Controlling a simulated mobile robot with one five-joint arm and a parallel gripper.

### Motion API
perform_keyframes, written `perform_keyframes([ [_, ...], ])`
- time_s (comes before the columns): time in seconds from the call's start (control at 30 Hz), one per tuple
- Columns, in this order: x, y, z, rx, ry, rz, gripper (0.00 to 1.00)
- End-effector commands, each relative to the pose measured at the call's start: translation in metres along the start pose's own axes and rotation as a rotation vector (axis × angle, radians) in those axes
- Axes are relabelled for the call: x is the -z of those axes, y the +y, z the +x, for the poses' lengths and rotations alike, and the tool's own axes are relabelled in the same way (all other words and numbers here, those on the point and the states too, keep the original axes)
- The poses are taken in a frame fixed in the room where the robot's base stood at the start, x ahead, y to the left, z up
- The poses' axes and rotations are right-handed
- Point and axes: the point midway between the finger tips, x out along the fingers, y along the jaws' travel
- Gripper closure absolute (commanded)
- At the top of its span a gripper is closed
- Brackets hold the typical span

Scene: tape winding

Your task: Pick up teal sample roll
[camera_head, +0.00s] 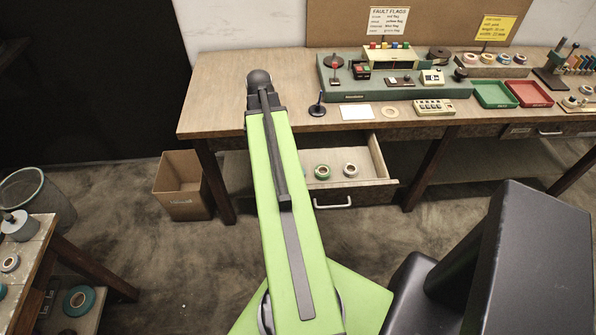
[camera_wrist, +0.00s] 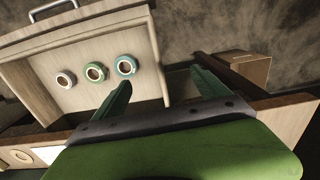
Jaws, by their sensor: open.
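The teal sample roll (camera_wrist: 134,62) lies in the open drawer (camera_wrist: 45,105), the rightmost of three rolls in the wrist view. Beside it are a green roll (camera_wrist: 87,74) and a pale grey-white roll (camera_wrist: 59,82). My gripper (camera_wrist: 161,77) is open and empty. Its left finger tip shows just below the teal roll in the picture; the right finger is well to the right, past the drawer's side wall. I cannot tell the height above the drawer. In the head view my arm hides the gripper and the teal roll.
The drawer (camera_head: 352,195) is pulled out under the wooden workbench (camera_head: 225,97). A cardboard box (camera_head: 185,203) stands on the floor to its left. The benchtop holds a green-grey station, trays and tape rolls. A large teal roll (camera_head: 70,303) sits on a low shelf at lower left.

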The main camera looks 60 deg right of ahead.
Motion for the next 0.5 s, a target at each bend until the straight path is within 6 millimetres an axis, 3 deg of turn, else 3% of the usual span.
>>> perform_keyframes([
  [0.03,0.006,0.036,-0.002,0.001,0.0,0.068,0.15],
  [0.1,0.009,0.07,-0.002,0.001,0.0,0.132,0.15],
  [0.2,0.01,0.097,-0.002,0.001,0.0,0.182,0.15],
  [0.37,0.009,0.105,-0.001,0.0,0.0,0.197,0.15],
  [0.5,0.009,0.104,0.012,0.0,0.0,0.196,0.15],
])
